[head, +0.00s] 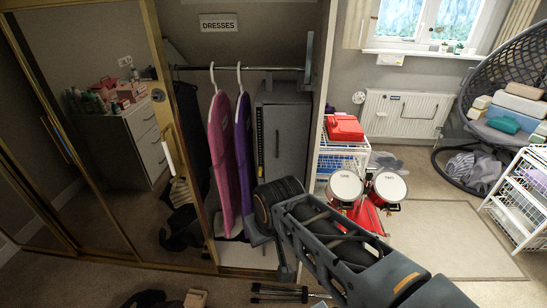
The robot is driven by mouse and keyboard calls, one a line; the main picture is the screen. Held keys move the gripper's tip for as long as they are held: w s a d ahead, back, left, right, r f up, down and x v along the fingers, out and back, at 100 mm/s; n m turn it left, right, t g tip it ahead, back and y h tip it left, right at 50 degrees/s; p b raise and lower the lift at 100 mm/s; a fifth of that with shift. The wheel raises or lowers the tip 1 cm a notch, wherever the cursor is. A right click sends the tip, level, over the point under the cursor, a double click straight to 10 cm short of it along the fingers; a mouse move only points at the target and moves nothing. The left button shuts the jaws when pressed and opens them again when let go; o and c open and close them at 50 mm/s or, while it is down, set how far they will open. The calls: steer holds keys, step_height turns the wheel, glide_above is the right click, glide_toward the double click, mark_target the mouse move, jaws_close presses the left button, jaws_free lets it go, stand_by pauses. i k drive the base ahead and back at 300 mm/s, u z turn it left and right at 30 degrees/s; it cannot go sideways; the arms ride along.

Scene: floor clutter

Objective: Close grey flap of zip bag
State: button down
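A tall grey upright thing (285,110), seemingly the zip bag, stands in the open wardrobe, right of the hanging garment bags. Its front is a flat grey panel with a dark vertical mark, and a dotted line runs down its left edge. I cannot tell whether its flap is open or shut. My arm reaches in from the lower right, and its dark wrist covers the lower part of the grey thing. My gripper (270,245) is at the wardrobe opening, below the panel. Its fingers are partly hidden, and I cannot tell whether they touch anything.
A pink garment bag (220,165) and a purple one (241,165) hang on the rail (230,68). A sliding mirror door (90,130) is at the left. A toy drum set (365,190) and white racks stand right. Dark items lie on the floor at the bottom.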

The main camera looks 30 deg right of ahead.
mark_target(286, 128)
steer(key=u, duration=0.75)
steer(key=i, duration=0.65)
steer(key=z, duration=1.4)
